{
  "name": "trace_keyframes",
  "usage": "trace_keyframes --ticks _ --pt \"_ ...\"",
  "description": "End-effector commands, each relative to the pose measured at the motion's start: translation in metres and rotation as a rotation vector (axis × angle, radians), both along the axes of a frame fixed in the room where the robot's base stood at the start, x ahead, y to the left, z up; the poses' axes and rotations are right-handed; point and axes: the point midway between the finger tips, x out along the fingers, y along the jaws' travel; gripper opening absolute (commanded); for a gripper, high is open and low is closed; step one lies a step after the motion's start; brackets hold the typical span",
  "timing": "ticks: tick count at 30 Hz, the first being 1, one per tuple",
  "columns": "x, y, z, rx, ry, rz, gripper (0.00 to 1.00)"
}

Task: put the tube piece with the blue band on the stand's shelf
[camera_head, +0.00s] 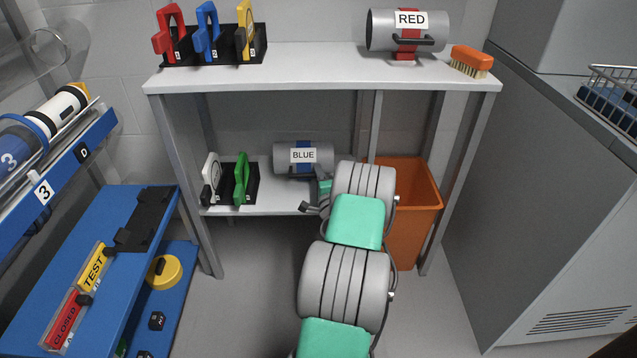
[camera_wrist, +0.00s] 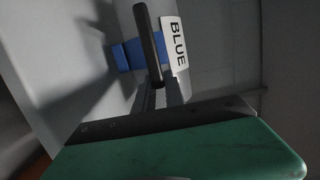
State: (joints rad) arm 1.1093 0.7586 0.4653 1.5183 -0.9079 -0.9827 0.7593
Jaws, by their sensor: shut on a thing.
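The grey tube piece with the blue band and the BLUE label (camera_head: 303,157) is at the lower shelf (camera_head: 275,205) of the stand. It lies level. The head view does not clearly show whether it rests on the shelf or hangs just above it. My gripper (camera_wrist: 162,92) is shut on this handle. In the head view, my arm reaches in below the top shelf, and its links hide part of the lower shelf.
The top shelf (camera_head: 290,72) holds the tube piece labelled RED (camera_head: 408,31), a brush (camera_head: 471,61) and a rack of coloured clamps (camera_head: 207,40). White and green clamps (camera_head: 230,181) stand left of the blue-banded piece. An orange bin (camera_head: 415,205) stands right of my arm.

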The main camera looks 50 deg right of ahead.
Motion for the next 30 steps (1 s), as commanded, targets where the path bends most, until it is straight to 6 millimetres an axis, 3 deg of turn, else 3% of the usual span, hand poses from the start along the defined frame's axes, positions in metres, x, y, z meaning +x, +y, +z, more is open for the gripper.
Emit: trace_keyframes --ticks 2,12,13,21,30 --pt "-0.0005 0.0001 -0.0184 0.000 0.000 -0.001 0.00" --pt "-0.0006 0.0005 -0.0210 -0.001 0.000 0.000 0.00" --pt "-0.0008 0.0010 -0.0223 0.000 0.002 0.000 0.15" --pt "-0.0008 0.0011 -0.0208 0.000 0.002 0.000 0.36" --pt "-0.0013 0.0013 -0.0153 0.001 0.002 0.000 0.36"
